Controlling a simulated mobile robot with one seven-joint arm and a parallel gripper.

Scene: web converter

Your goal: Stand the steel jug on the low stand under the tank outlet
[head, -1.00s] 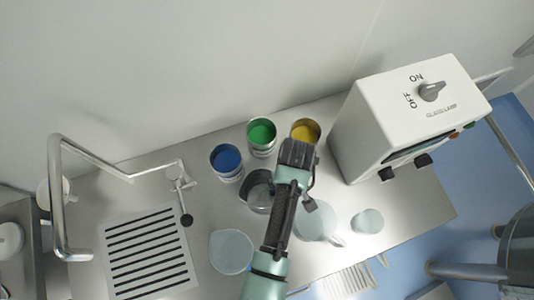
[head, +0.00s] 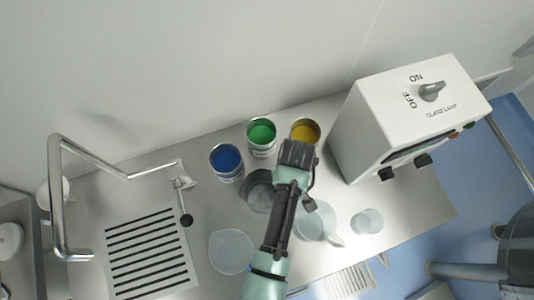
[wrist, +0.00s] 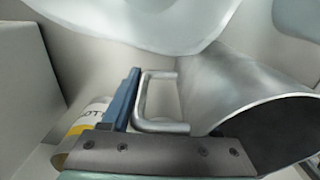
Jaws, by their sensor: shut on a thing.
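The steel jug (head: 257,191) stands upright on the steel bench in the head view, partly covered by my arm. In the wrist view the jug (wrist: 250,95) shows at the right with its dark open mouth and its square steel handle (wrist: 143,103). My gripper (head: 282,180) is beside the jug, its fingers hidden under the wrist in the head view. In the wrist view one blue finger of my gripper (wrist: 135,90) lies against the handle, and the jaws are shut on it. A steel tank (head: 520,245) with a pipe (head: 462,270) shows at the far right. The low stand cannot be made out.
Blue (head: 227,161), green (head: 261,135) and yellow (head: 305,131) paint cans stand close behind the jug. A white machine (head: 400,115) stands to the right. Clear vessels (head: 231,251) stand at the front. A drain grate (head: 150,250) and tap (head: 62,200) are left.

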